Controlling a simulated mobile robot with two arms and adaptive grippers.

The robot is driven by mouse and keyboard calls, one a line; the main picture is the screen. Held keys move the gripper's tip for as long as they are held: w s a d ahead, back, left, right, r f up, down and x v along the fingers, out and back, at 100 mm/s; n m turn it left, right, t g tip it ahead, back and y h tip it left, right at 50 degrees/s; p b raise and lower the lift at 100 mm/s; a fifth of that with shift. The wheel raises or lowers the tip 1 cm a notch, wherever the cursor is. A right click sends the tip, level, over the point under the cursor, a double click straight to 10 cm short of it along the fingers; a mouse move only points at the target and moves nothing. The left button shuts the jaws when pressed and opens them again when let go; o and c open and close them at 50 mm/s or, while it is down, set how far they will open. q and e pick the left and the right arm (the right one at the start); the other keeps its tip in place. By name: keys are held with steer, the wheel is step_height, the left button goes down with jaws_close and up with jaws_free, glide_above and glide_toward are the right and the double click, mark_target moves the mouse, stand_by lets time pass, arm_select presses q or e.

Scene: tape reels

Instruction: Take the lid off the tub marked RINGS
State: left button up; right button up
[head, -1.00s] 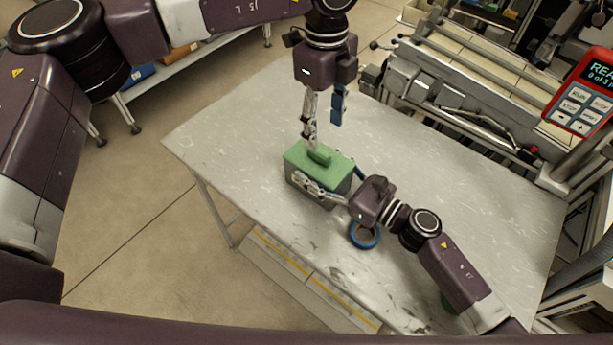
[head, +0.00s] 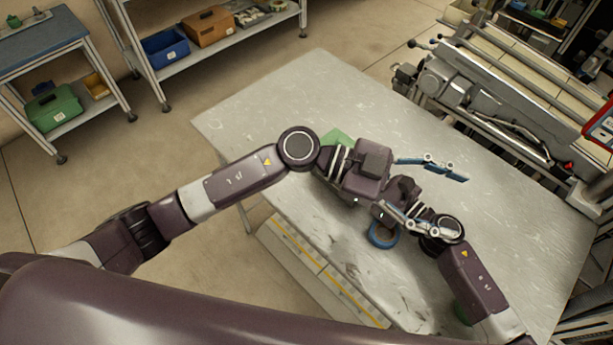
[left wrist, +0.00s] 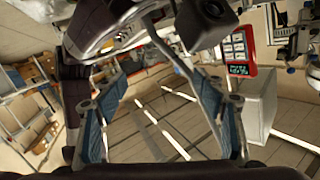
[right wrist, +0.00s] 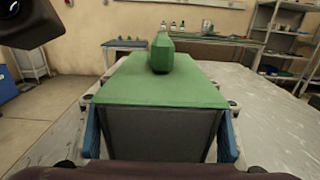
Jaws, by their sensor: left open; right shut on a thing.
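The tub is a grey box (right wrist: 160,133) with a flat green lid (right wrist: 125,85) seated on top. The lid has a green block handle (right wrist: 161,54). No RINGS marking is readable. In the head view only a corner of the lid (head: 338,138) shows behind my left arm. My right gripper (right wrist: 160,145) is shut on the tub, one finger on each side of its body below the lid. My left gripper (head: 440,200) is open and empty, pointing right, above my right wrist. Its spread fingers show in the left wrist view (left wrist: 155,115).
A blue tape reel (head: 383,235) lies on the grey table (head: 270,100) beside my right arm. A green object (head: 461,312) is partly hidden by that arm. A machine (head: 470,100) stands along the far right edge. The table's right part is clear.

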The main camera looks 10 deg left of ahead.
arm_select(q)
steer(key=w+a+f+n+t+y, duration=0.2)
steer(key=a+n+t, duration=0.35)
steer(key=a, duration=0.25)
steer(key=w+a+f+n+t+y, duration=0.1)
steer(key=a+f+n+t+y, duration=0.15)
steer(key=a+n+t, duration=0.45)
steer(key=w+a+f+n+t+y, duration=0.1)
steer(key=w+a+f+n+t, duration=0.25)
steer(key=a, duration=0.55)
steer(key=shift+t, duration=0.6)
steer(key=shift+r+x, duration=0.15)
steer(key=shift+x, duration=2.5)
steer(key=shift+r+x, duration=0.15)
steer(key=shift+x, duration=2.5)
steer(key=shift+s+d, duration=0.2)
steer(key=c, duration=1.4)
steer(key=shift+r, duration=0.15)
steer(key=shift+r, duration=0.95)
